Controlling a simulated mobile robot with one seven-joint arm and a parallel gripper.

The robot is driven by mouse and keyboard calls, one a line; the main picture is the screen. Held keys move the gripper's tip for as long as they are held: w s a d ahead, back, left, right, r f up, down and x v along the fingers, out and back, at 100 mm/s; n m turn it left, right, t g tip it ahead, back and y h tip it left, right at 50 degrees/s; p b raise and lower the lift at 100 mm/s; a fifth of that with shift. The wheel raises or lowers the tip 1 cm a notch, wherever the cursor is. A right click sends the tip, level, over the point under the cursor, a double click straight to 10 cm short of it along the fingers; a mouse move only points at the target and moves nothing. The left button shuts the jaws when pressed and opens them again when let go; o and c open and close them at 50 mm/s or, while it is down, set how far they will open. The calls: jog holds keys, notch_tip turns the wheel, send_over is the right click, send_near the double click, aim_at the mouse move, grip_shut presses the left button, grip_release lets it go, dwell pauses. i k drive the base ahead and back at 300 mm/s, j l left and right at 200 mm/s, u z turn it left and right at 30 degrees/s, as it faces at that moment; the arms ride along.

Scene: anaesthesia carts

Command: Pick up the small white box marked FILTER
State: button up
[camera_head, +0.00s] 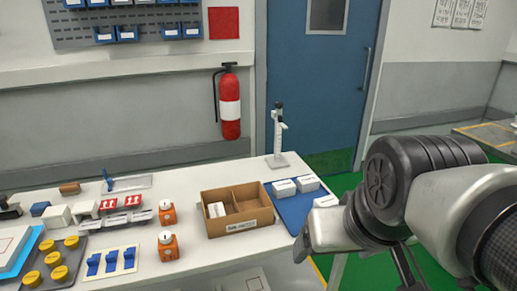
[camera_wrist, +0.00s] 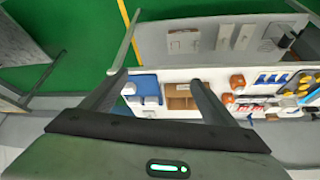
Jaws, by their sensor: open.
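Small white boxes stand on a blue mat (camera_head: 292,208) at the table's right end: one at the left (camera_head: 284,188), one beside it (camera_head: 308,183), and one nearer (camera_head: 326,201), partly behind my arm. Another small white box (camera_head: 216,210) sits in the left compartment of a cardboard tray (camera_head: 240,226). The print is too small to tell which is marked FILTER. My gripper (camera_wrist: 160,78) is open and empty in the wrist view, with its fingers apart above the mat and tray. In the head view my arm hides most of it.
A stand (camera_head: 278,135) rises at the table's back, behind the mat. Orange containers (camera_head: 167,213) stand left of the tray, with blue parts (camera_head: 111,262) and yellow-capped items (camera_head: 54,258) farther left. A fire extinguisher (camera_head: 230,104) hangs on the wall.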

aim_at(282, 189)
jog(key=i+l+u, duration=0.35)
jog(key=l, duration=0.25)
jog(key=i+l+u, duration=0.15)
jog(key=i+l, duration=0.1)
jog(key=l, duration=0.1)
